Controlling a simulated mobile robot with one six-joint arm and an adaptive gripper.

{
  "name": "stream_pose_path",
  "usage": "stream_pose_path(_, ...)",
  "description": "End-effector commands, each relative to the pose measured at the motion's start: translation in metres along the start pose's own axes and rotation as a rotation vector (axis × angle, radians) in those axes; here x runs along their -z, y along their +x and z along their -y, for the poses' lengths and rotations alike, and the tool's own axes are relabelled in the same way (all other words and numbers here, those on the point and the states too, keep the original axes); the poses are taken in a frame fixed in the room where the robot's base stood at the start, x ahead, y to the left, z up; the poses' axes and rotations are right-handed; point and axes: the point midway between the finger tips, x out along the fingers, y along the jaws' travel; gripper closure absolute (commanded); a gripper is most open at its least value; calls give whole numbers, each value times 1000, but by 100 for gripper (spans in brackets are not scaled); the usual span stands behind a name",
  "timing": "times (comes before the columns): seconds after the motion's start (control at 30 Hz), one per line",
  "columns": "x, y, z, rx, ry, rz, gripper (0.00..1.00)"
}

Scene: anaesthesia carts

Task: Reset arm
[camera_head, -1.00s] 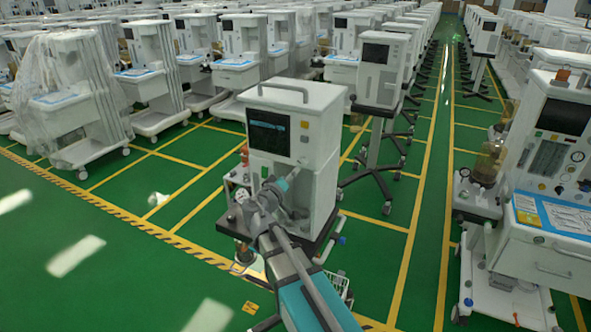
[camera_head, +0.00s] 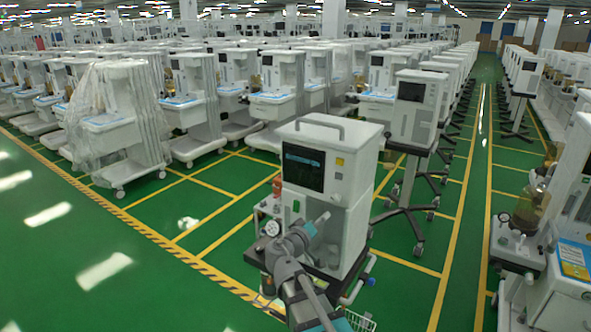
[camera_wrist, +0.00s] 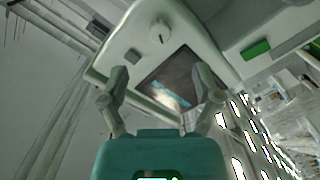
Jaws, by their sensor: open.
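My arm rises from the bottom of the head view. My gripper (camera_wrist: 160,85) shows in the wrist view with its two fingers spread apart and nothing between them. In the head view the end of my arm is in front of the nearest anaesthesia cart (camera_head: 335,165), and its fingers are hard to make out there. That cart is white with a dark screen (camera_head: 303,168) and a grey top handle. In the wrist view a white machine housing with a knob and a dark screen (camera_wrist: 172,78) lies beyond the fingers. I cannot tell whether anything touches it.
Rows of carts stand behind, one under clear plastic (camera_head: 118,125) at left. More carts (camera_head: 560,230) stand close at right. A yellow-lined aisle (camera_head: 470,215) runs back between them. The green floor (camera_head: 60,250) at left is open.

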Motion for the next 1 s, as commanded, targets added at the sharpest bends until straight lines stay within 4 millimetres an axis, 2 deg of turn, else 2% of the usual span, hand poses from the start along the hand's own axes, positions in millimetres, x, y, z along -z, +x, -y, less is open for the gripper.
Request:
stream_pose_path(0.17,-33,7,-5,27,11,123,18)
stream_pose_path(0.37,-90,11,-7,101,25,341,18)
stream_pose_path(0.5,-130,7,-5,178,33,501,18)
stream_pose_path(0.8,-198,-20,5,411,52,806,18)
stream_pose_path(1.0,-229,-49,13,611,70,972,18)
